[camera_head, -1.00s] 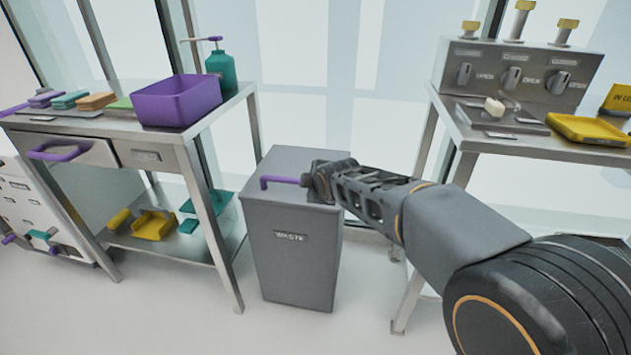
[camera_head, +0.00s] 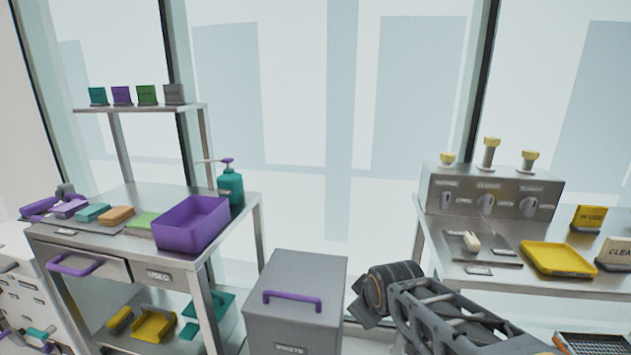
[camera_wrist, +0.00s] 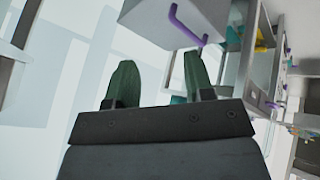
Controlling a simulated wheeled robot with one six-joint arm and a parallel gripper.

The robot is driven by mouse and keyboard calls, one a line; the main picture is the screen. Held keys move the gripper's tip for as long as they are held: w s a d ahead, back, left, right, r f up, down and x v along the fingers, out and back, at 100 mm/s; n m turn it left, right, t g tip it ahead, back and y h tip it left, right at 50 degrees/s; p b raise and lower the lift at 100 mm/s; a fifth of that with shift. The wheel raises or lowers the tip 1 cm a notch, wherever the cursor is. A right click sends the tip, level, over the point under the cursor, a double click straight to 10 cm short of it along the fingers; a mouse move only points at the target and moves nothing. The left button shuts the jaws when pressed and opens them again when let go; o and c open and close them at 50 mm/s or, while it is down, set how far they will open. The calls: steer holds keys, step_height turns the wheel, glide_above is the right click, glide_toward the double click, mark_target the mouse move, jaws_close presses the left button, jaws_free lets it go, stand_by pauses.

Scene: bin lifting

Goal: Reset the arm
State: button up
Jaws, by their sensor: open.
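My arm comes in from the lower right of the head view, with its wrist end beside the right side of the grey waste bin; the fingers cannot be made out there. In the wrist view my gripper (camera_wrist: 156,82) is open, its two dark green fingers apart with nothing between them. The grey waste bin (camera_head: 300,330) stands on the floor with its lid down and a purple handle (camera_head: 292,301) on top. The bin (camera_wrist: 158,18) also shows at the top of the wrist view, beyond the fingertips.
A steel table at left holds a purple tub (camera_head: 191,224), a teal pump bottle (camera_head: 230,186) and sponges. A steel table at right holds a grey control box (camera_head: 490,192) and a yellow tray (camera_head: 557,259). Tall windows stand behind.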

steer(key=s+d+r+m+g+p, duration=0.1)
steer(key=s+d+r+m+p, duration=0.1)
steer(key=s+r+m+p, duration=0.2)
steer(key=s+d+r+m+g+h+p, duration=0.1)
steer(key=s+d+r+m+g+p, duration=0.1)
steer(key=s+r+p, duration=0.5)
steer(key=shift+s+d+r+m+p, duration=0.35)
steer(key=shift+s+d+m+p, duration=0.55)
steer(key=shift+m, duration=0.4)
steer(key=shift+w+a, duration=0.1)
